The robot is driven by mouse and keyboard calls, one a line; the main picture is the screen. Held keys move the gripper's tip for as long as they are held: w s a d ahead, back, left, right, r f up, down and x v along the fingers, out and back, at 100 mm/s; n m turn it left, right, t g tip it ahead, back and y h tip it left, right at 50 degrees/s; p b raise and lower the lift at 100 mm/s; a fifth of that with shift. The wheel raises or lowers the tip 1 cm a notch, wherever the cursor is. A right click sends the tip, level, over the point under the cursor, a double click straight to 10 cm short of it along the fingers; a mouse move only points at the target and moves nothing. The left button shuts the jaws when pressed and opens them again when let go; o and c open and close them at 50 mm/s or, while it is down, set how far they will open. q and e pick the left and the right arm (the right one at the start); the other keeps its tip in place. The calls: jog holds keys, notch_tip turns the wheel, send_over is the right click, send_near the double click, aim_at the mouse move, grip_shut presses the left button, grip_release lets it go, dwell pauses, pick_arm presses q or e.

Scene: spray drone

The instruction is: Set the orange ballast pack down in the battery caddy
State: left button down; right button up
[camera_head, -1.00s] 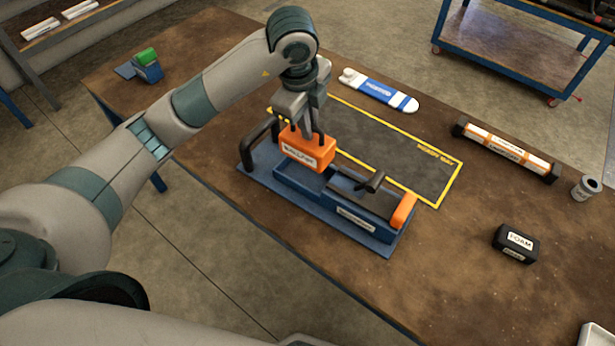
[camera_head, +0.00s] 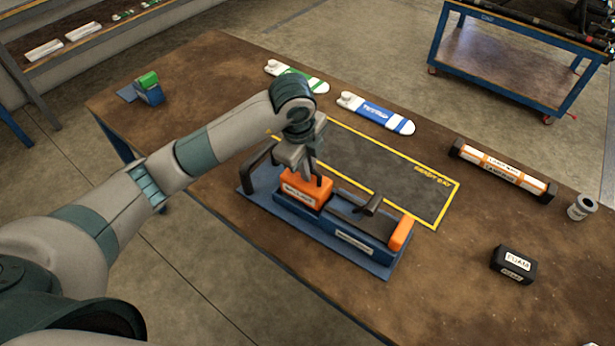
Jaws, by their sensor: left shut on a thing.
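The orange ballast pack (camera_head: 301,195) sits low in the left bay of the blue battery caddy (camera_head: 330,236), its upper part showing above the caddy wall. My left gripper (camera_head: 304,176) is directly above the pack and shut on its top; the fingertips are partly hidden by the gripper body. The caddy has a black handle (camera_head: 254,166) at its left end, a dark bay with a black latch (camera_head: 372,204) in the middle and an orange piece (camera_head: 401,233) at its right end. Whether the pack touches the bay floor is hidden. My right gripper is out of view.
A yellow-edged dark mat (camera_head: 405,178) lies behind the caddy. A blue-white piece (camera_head: 376,113) and a green-white piece (camera_head: 297,76) lie beyond it.

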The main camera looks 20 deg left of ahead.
pick_arm(q)
jog(key=shift+f+p, duration=0.5)
jog(key=shift+f, duration=1.3)
jog(key=shift+f, duration=0.15)
jog(key=c, duration=1.8)
grip_release()
jog(key=shift+c, duration=0.2)
